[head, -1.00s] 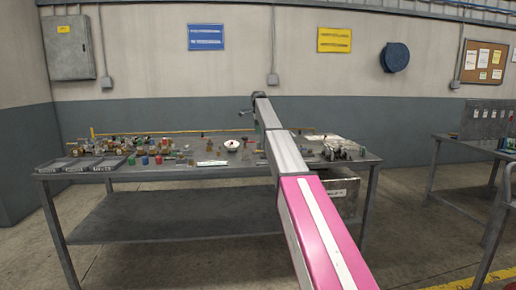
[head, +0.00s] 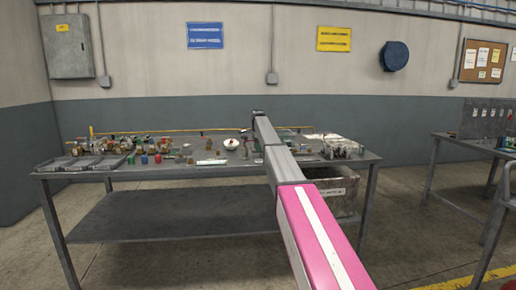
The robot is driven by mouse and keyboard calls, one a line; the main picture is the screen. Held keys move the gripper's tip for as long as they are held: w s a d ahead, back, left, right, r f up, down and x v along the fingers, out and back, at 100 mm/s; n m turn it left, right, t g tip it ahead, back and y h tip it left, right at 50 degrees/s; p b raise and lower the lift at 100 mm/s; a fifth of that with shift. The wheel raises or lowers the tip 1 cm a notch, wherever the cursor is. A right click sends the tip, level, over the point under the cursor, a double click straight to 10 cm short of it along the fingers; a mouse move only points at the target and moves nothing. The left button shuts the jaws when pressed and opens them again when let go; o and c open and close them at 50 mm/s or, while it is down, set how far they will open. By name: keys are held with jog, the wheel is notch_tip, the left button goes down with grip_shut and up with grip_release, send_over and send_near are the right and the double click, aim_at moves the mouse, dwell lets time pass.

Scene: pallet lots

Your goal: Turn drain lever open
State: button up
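My arm reaches out over the workbench (head: 200,172), and its far end stands above the back of the bench, right of its middle. My gripper is hidden behind that end of the arm, so its fingers do not show. I cannot pick out a drain lever for sure. Several small brass-coloured fittings (head: 90,146) crowd the left back of the bench. A yellow pipe or rail (head: 160,133) runs along the back edge. A white round dish-like part with a red spot (head: 231,144) sits near the middle, left of my arm.
Grey trays (head: 55,164) line the bench's front left. Small red, green and blue pieces stand beside them. Metal parts (head: 340,150) lie at the right end. A second bench (head: 465,145) is at far right.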

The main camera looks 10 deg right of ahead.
grip_shut()
jog(key=shift+s, duration=0.1)
jog(key=n, duration=0.2)
jog(key=s+n, duration=0.1)
jog(key=shift+s+d+n, duration=0.1)
jog(key=shift+d+n, duration=0.05)
jog(key=shift+n, duration=0.25)
jog(key=n, duration=0.2)
jog(key=s+n, duration=0.1)
jog(key=shift+d+n, duration=0.25)
jog(key=shift+n, duration=0.05)
jog(key=n, duration=0.2)
jog(key=s+d+n, duration=0.1)
jog(key=n, duration=0.2)
jog(key=shift+d, duration=0.2)
jog(key=shift+s+d+n, duration=0.1)
jog(key=shift+d+n, duration=0.2)
jog(key=shift+n, duration=0.65)
jog(key=shift+s+d+n, duration=0.1)
jog(key=shift+d+n, duration=0.15)
jog(key=shift+n, duration=0.65)
jog(key=shift+d+n, duration=0.3)
jog(key=shift+n, duration=0.65)
